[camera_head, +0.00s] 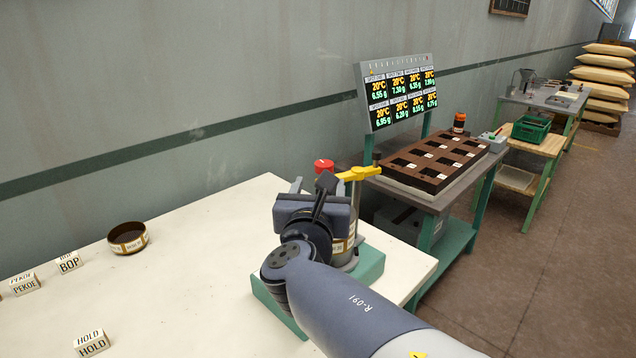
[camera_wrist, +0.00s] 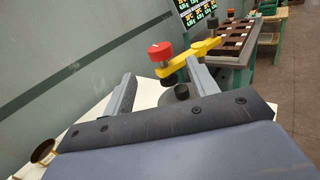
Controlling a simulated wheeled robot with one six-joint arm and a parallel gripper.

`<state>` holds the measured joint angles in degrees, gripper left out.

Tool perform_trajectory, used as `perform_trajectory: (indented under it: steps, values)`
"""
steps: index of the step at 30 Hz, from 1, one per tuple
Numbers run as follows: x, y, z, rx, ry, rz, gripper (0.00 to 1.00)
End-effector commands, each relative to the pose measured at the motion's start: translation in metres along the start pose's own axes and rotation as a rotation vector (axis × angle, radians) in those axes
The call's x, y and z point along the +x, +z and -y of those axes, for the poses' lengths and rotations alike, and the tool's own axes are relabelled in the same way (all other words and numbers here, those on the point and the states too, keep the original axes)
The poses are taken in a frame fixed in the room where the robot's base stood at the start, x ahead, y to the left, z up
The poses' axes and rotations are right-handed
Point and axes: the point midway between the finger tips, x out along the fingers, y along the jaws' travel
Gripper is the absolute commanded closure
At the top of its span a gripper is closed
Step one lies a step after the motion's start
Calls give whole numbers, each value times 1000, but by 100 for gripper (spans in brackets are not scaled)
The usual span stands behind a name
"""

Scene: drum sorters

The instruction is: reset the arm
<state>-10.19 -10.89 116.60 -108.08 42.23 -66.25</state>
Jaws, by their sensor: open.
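My gripper (camera_head: 312,200) is at the end of my grey arm, above the right part of the white table. In the wrist view my gripper (camera_wrist: 160,88) has its two fingers apart, with nothing held between them. Just beyond it stands a device with a red knob (camera_head: 323,166), a yellow lever (camera_head: 358,173) and a teal base (camera_head: 371,266). My gripper and arm hide part of this device. The red knob (camera_wrist: 160,51) and yellow lever (camera_wrist: 190,55) show beyond the fingers in the wrist view. I cannot tell whether my gripper touches the device.
The white table (camera_head: 190,285) holds a round brown tin (camera_head: 128,238) and labelled blocks, including BOP (camera_head: 69,262) and HOLD (camera_head: 91,343). A brown compartment tray (camera_head: 433,160) sits under a display board (camera_head: 398,92) at right. The floor (camera_head: 550,260) at right is clear.

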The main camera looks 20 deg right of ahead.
Motion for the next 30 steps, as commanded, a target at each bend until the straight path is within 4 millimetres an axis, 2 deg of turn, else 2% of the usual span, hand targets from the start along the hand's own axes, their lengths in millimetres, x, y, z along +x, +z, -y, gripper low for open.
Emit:
perform_trajectory:
  steps: [11,14,30]
  values:
    - [6,0,0,0,-1,0,44]
    - [17,-1,0,-1,-3,0,44]
    - [107,-1,1,-1,-3,-2,44]
